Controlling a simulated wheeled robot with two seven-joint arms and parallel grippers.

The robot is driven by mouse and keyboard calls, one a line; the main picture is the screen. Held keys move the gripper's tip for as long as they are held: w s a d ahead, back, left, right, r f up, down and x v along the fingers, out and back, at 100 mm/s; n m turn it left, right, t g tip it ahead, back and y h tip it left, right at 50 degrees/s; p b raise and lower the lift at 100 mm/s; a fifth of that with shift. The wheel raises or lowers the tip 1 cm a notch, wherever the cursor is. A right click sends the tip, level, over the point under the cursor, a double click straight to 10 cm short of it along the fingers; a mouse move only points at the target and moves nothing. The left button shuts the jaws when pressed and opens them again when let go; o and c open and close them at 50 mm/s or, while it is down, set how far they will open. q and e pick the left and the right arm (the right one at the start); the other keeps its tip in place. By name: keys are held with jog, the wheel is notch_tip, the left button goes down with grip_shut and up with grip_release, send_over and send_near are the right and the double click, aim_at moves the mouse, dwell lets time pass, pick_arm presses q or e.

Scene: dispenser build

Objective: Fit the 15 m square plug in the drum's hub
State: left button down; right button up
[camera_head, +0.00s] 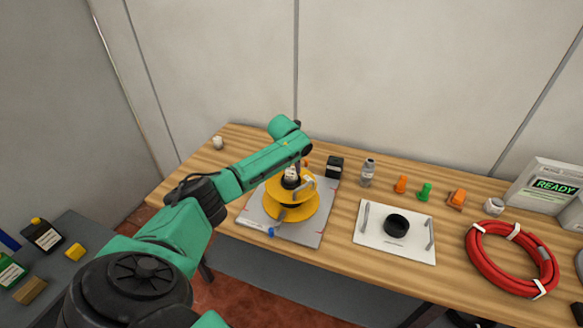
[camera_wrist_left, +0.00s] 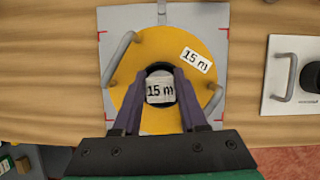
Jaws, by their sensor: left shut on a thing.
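The yellow drum (camera_head: 288,211) lies flat on a grey plate (camera_head: 312,229) with red corner marks. In the left wrist view the drum (camera_wrist_left: 148,50) has a white "15 m" label (camera_wrist_left: 196,59) on its upper face and a dark round hub around its middle. My left gripper (camera_wrist_left: 160,100) is shut on a pale plug marked "15 m" (camera_wrist_left: 160,89), which appears over the dark hub. In the head view my left gripper (camera_head: 293,176) is above the drum's centre. I cannot tell whether the plug is inside the hub or just above it. My right gripper is not in view.
A white tray with handles (camera_head: 410,252) and a black ring (camera_head: 396,226) stands right of the drum. Orange (camera_head: 401,184) and green (camera_head: 425,191) pieces, a bottle (camera_head: 368,172) and a black box (camera_head: 335,167) stand behind. A red hose coil (camera_head: 476,258) lies at the right.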

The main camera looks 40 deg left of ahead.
aim_at(292, 167)
pick_arm(q)
jog(key=shift+f+b, duration=0.3)
jog(key=shift+f, duration=0.05)
dwell(0.3)
jog(key=c, duration=0.7)
grip_release()
jog(key=shift+c, duration=0.2)
jog(key=shift+r, duration=0.1)
jog(key=p+v, duration=0.6)
jog(key=p, duration=0.2)
jog(key=shift+w+p, duration=0.1)
jog(key=shift+p, duration=0.2)
jog(key=shift+p+v, duration=0.35)
jog(key=shift+v, duration=2.15)
